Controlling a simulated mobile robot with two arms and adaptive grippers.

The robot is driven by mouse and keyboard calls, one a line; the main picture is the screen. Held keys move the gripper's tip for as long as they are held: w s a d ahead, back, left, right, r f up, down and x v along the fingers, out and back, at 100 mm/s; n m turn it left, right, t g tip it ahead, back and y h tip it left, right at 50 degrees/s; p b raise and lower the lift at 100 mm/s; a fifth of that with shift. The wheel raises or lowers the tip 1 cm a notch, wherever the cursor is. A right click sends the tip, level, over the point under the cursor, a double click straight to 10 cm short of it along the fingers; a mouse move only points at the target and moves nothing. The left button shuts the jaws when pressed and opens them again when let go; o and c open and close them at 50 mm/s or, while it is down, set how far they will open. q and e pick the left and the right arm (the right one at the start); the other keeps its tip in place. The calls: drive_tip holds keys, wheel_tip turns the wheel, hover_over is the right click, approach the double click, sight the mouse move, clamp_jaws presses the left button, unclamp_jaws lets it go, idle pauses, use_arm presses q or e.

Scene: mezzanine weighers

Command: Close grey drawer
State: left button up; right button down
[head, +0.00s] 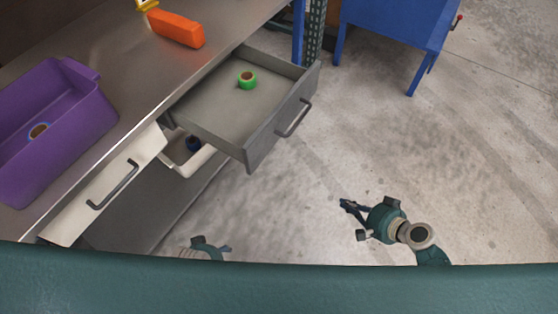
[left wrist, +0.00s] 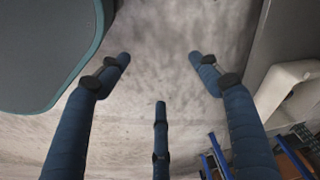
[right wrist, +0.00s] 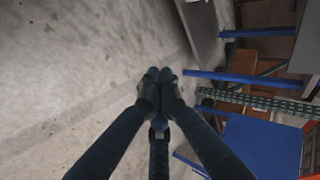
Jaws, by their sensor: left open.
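The grey drawer (head: 255,147) is pulled out from under the metal worktop, its bar handle (head: 293,117) on its front. A green tape roll (head: 247,80) lies inside it. My right gripper (head: 348,206) is over the floor, to the right of and nearer than the drawer front, apart from the handle. In the right wrist view its fingers (right wrist: 160,78) meet with nothing seen between them. My left gripper (head: 226,249) shows only partly at the bottom of the head view. In the left wrist view its fingers (left wrist: 160,62) are spread and empty.
A purple bin (head: 62,165) and an orange block (head: 175,29) are on the worktop (head: 130,70). A white drawer front (head: 125,175) with a handle is left of the grey drawer. A blue table (head: 395,25) stands behind. The floor (head: 440,150) at right is clear.

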drive_tip(key=w+a+r+t+y+b, duration=0.1)
drive_tip(key=w+a+r+y+b, duration=0.15)
drive_tip(key=r, duration=0.25)
drive_tip(key=w+a+r+y+b, duration=0.1)
drive_tip(key=a+r+y+b, duration=0.15)
drive_tip(key=r, duration=0.25)
use_arm(q)
wheel_tip(320, 180, up, 6)
drive_tip(key=w+b, duration=0.2)
drive_tip(key=b, duration=0.1)
use_arm(e)
drive_tip(key=n+y, duration=0.1)
drive_tip(key=y, duration=0.3)
approach(269, 137)
use_arm(q)
drive_tip(key=shift+t, duration=0.3)
wheel_tip(269, 137, down, 5)
drive_tip(key=shift+d+r+p, duration=0.1)
drive_tip(key=shift+p, duration=0.7)
use_arm(e)
drive_tip(key=x, duration=0.7)
